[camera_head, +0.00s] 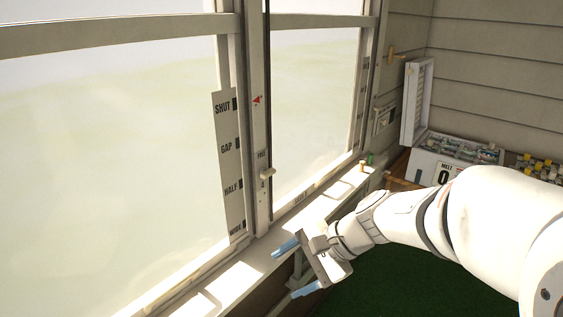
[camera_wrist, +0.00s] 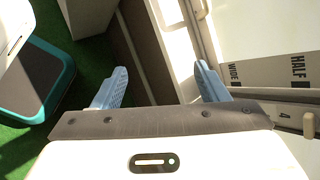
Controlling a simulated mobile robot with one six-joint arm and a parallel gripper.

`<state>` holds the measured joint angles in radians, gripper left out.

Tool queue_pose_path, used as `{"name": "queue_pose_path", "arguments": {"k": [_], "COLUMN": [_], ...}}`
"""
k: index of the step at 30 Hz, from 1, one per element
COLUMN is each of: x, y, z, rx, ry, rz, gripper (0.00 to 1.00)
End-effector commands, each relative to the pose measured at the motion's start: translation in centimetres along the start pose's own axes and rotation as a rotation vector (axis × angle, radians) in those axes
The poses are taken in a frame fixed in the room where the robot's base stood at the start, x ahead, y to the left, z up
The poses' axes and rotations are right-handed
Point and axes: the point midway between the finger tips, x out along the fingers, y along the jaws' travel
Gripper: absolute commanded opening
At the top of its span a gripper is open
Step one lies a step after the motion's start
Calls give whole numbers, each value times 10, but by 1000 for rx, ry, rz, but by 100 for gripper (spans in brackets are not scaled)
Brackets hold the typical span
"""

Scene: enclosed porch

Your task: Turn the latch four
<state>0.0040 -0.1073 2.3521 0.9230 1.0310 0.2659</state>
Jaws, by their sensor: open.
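A small pale knob (camera_head: 267,175), which looks like the latch, sits low on the window post (camera_head: 261,130). Small lettering and what looks like a 4 are beside it. In the wrist view a pale peg (camera_wrist: 309,124) shows at the right edge beside a plate marked 4 (camera_wrist: 284,117). My gripper (camera_head: 293,268) is below the knob, near the front edge of the sill, apart from it. Its blue fingers are spread with nothing between them, as the wrist view also shows (camera_wrist: 160,76).
A strip (camera_head: 228,165) reads SHUT, GAP, HALF and a partly hidden lowest word; the wrist view shows WIDE. A red arrow (camera_head: 257,100) is on the post. The sunlit sill (camera_head: 310,208) runs below the panes. A white box (camera_head: 428,165) with an open lid stands at right.

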Motion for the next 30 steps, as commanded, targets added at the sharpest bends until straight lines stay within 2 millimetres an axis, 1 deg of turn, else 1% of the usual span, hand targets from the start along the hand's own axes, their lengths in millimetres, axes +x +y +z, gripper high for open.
{"name": "queue_pose_path", "arguments": {"k": [1, 4, 6, 8, 9, 12, 15, 19, 23, 30], "x": [3, 6, 4, 1, -2, -9, -17, -22, -19, 4], "y": [-21, -66, -96, -118, -131, -156, -171, -180, -189, -220], "z": [-5, -18, -34, -50, -61, -90, -113, -130, -134, -132], "rx": [111, 334, 486, 606, 678, 830, 933, 1003, 1021, 1020], "ry": [-54, -165, -241, -302, -339, -419, -475, -516, -528, -527], "rz": [-73, -239, -356, -452, -513, -646, -746, -820, -838, -835], "gripper": [67, 67, 67, 67, 67, 67, 67, 67, 67, 67]}}
